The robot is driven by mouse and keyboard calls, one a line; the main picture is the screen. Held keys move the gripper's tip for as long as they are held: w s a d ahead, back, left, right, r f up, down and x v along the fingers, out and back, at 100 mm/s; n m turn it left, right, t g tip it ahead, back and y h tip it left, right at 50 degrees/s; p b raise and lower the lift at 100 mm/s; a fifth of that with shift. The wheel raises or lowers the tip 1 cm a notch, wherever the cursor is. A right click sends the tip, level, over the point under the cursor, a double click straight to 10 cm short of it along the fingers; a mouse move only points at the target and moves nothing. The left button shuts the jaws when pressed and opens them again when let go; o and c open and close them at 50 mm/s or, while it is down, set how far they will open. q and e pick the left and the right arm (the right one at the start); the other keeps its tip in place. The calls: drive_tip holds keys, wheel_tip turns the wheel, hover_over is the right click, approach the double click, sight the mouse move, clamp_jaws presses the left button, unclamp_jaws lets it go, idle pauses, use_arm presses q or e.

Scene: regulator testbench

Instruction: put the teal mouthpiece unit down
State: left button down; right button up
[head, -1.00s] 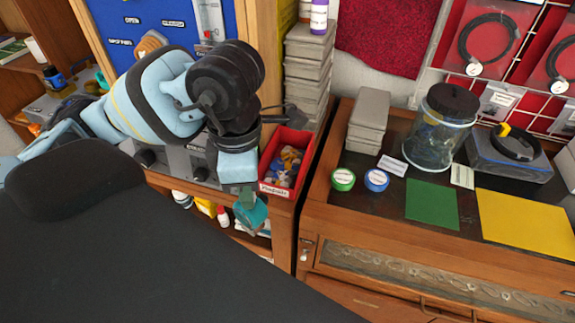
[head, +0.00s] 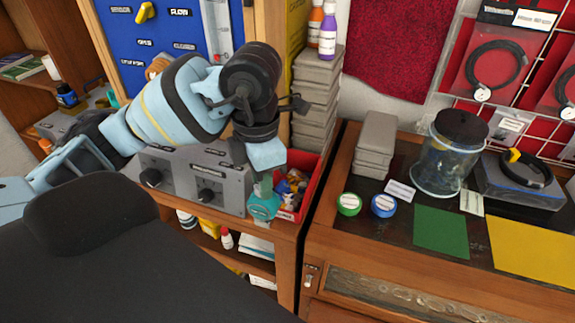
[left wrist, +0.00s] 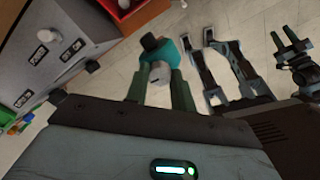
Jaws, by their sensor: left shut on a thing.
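The teal mouthpiece unit (head: 264,204) hangs below my left gripper (head: 262,181) in the head view, in front of the left part of the red bin. My left gripper is shut on it. In the left wrist view the teal unit (left wrist: 160,52), with a dark knob and a pale grey end, sits between the green fingertips (left wrist: 158,80). Floor shows behind it there. My right gripper (left wrist: 290,38) shows at the right of the left wrist view, its two green fingers apart with nothing between them.
The red bin (head: 314,186) holds several small coloured parts. A grey panel with black knobs (head: 196,178) stands left of it. To the right, the wooden bench carries grey boxes (head: 376,145), a glass jar (head: 446,165), two tape rolls, a green mat (head: 441,232) and a yellow mat (head: 530,250).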

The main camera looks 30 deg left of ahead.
use_arm(q)
drive_tip(key=w+a, duration=0.3)
drive_tip(key=w, duration=0.8)
wheel_tip(320, 180, down, 7)
drive_tip(key=w, duration=0.1)
drive_tip(key=shift+f, duration=0.15)
drive_tip(key=c, duration=1.2)
unclamp_jaws()
